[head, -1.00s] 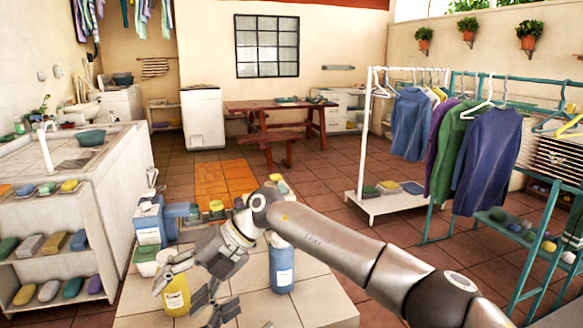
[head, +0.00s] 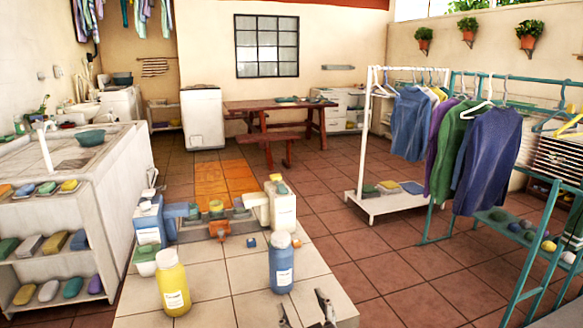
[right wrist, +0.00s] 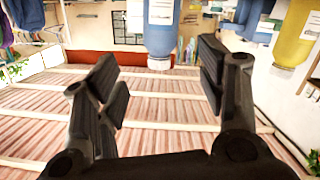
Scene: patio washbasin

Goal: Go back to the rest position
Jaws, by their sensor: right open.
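My right gripper (head: 322,306) shows only in part at the bottom edge of the head view, right of the blue bottle (head: 281,268). In the right wrist view its two dark fingers (right wrist: 158,70) are spread wide with nothing between them. The blue bottle (right wrist: 158,30) stands beyond the fingers in that upside-down view, apart from them. The yellow bottle (head: 174,286) stands upright on the tiled top, left of the blue one. My left gripper is in no view.
A clothes rack (head: 362,150) stands to the right, a washbasin counter (head: 120,165) to the left.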

